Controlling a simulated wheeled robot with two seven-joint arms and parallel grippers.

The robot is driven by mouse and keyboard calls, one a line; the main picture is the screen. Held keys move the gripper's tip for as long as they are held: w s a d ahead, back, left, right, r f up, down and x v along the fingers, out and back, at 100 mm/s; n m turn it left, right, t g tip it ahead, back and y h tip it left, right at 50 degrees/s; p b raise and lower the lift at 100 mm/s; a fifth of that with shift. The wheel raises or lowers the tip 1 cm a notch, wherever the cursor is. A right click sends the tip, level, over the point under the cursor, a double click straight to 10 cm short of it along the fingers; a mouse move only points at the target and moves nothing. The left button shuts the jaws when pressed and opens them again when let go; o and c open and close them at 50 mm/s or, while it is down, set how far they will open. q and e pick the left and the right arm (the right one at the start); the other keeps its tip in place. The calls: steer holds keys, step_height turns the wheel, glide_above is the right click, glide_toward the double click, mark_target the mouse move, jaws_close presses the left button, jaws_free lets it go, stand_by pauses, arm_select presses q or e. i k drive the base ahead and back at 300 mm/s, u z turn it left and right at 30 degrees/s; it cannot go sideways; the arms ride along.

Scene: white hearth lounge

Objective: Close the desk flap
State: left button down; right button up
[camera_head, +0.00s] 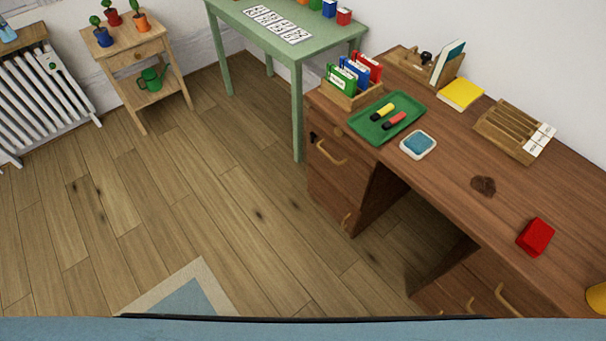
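The brown wooden desk (452,167) runs along the right side against the wall, with drawers on both sides of an open knee space. A front panel with a curved handle (331,152) is at its left end, and more handles show at the lower right. I cannot tell which part is the flap; no panel clearly stands open. Neither of my grippers is in view.
On the desk are a green tray (369,133) with markers, a file box (352,97), a yellow book (461,93), a wooden rack (508,133) and a red block (535,237). A green table (296,61) stands behind. The wooden floor (200,190) is mostly clear.

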mark_target(342, 168)
steer(key=u, duration=0.25)
steer(key=i, duration=0.6)
steer(key=z, duration=0.7)
steer(key=i, duration=0.45)
steer(key=z, duration=0.55)
